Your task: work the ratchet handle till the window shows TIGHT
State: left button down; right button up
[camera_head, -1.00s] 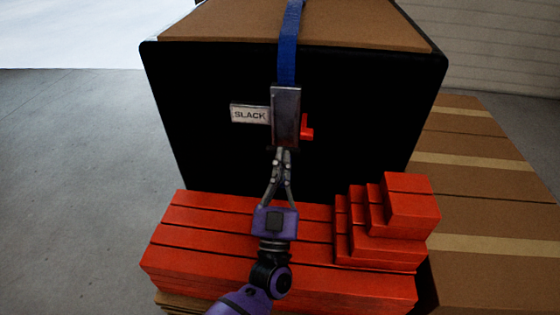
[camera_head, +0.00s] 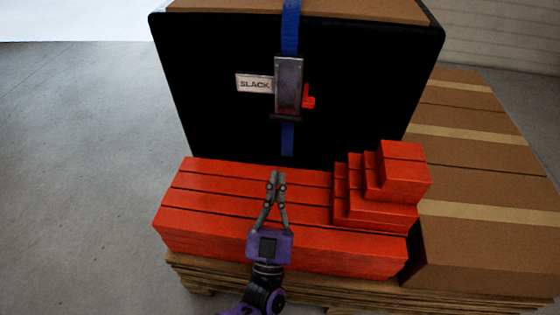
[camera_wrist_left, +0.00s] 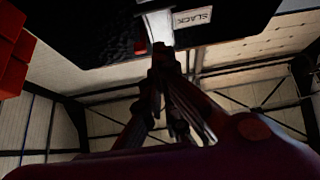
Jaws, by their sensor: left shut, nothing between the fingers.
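The metal ratchet body (camera_head: 289,86) sits on a blue strap (camera_head: 291,30) on the front of a black case (camera_head: 215,115). The window (camera_head: 254,84) at its left reads SLACK. A red piece (camera_head: 309,97) sticks out at its right, and a dark bar (camera_head: 286,117) crosses its lower end. My left gripper (camera_head: 277,174) is shut and empty, below the ratchet and apart from it, over the red boxes. The left wrist view shows the gripper's fingers (camera_wrist_left: 162,55) and the SLACK window (camera_wrist_left: 193,17). My right gripper is not in view.
Long red boxes (camera_head: 215,205) lie in front of the case on a wooden pallet (camera_head: 230,277). Stepped smaller red boxes (camera_head: 404,172) rise at the right. Brown cartons (camera_head: 490,190) stand further right. Open grey floor (camera_head: 85,180) is on the left.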

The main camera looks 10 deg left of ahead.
pick_arm(q)
notch_tip(320, 180, up, 4)
jog(key=s+a+n+g+y+p, duration=0.2)
jog(key=p, duration=0.5)
jog(key=w+d+f+m+g+h+b, duration=0.1)
jog(key=w+m+g+h, duration=0.1)
jog(key=w, duration=1.3)
jog(key=shift+f+g, duration=0.2)
jog(key=shift+g, duration=0.4)
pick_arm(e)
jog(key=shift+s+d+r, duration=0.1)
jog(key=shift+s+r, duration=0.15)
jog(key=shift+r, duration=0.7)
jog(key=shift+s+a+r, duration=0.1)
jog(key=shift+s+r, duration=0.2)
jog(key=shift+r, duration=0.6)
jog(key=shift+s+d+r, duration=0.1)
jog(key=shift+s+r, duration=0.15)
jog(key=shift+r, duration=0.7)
pick_arm(q)
jog(key=shift+w, duration=0.1)
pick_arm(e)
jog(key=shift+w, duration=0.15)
